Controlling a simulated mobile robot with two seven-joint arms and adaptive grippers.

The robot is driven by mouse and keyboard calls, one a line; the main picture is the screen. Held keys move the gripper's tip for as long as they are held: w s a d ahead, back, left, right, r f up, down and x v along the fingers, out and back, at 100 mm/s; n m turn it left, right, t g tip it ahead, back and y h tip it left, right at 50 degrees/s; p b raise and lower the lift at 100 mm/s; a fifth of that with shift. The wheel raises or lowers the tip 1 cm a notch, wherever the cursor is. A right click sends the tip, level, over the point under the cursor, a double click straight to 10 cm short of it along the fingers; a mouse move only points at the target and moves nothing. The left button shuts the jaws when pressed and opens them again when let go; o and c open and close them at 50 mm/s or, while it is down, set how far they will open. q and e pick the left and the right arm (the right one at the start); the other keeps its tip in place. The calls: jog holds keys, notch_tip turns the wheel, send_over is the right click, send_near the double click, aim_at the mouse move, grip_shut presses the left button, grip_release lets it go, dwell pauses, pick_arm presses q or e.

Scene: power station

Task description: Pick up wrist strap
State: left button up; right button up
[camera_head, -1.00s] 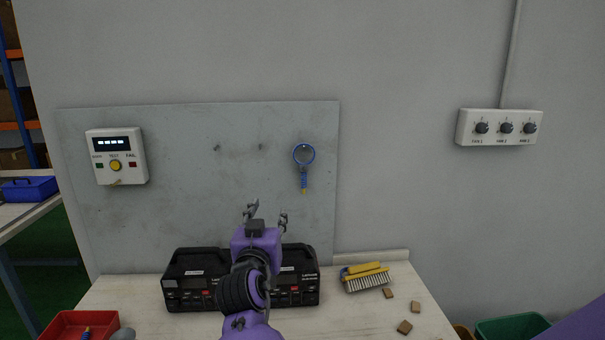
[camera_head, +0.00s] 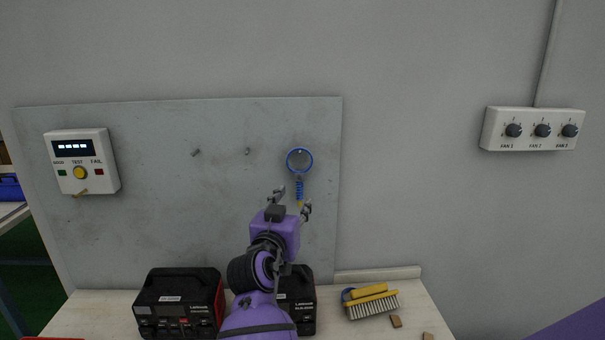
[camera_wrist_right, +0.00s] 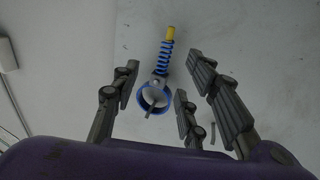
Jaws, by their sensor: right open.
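The wrist strap (camera_head: 300,161) is a blue ring with a coiled blue cord and a yellow end. It hangs on a peg on the grey wall panel, cord downward. My right gripper (camera_head: 292,199) is open and empty, with its fingertips around the height of the cord's lower end. In the right wrist view the strap (camera_wrist_right: 165,58) appears between the spread fingers (camera_wrist_right: 160,85), with the ring nearer the palm and the cord pointing away. I cannot tell whether any finger touches it. My left gripper is not in view.
Two black power units (camera_head: 178,302) stand on the bench below, one partly hidden by my right arm. A yellow brush (camera_head: 370,301) and small brown blocks (camera_head: 396,321) lie to the right. A tester box (camera_head: 81,162) and two empty pegs (camera_head: 247,152) are on the panel (camera_head: 130,230).

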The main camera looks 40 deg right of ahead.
aim_at(300, 192)
jog(key=p+x, duration=0.1)
jog(key=x, duration=0.5)
jog(key=shift+w+r, duration=0.2)
jog(key=shift+w, duration=0.05)
jog(key=shift+w+d+f+p, duration=0.15)
jog(key=shift+w+d+p, duration=0.15)
jog(key=shift+d, duration=0.1)
grip_shut()
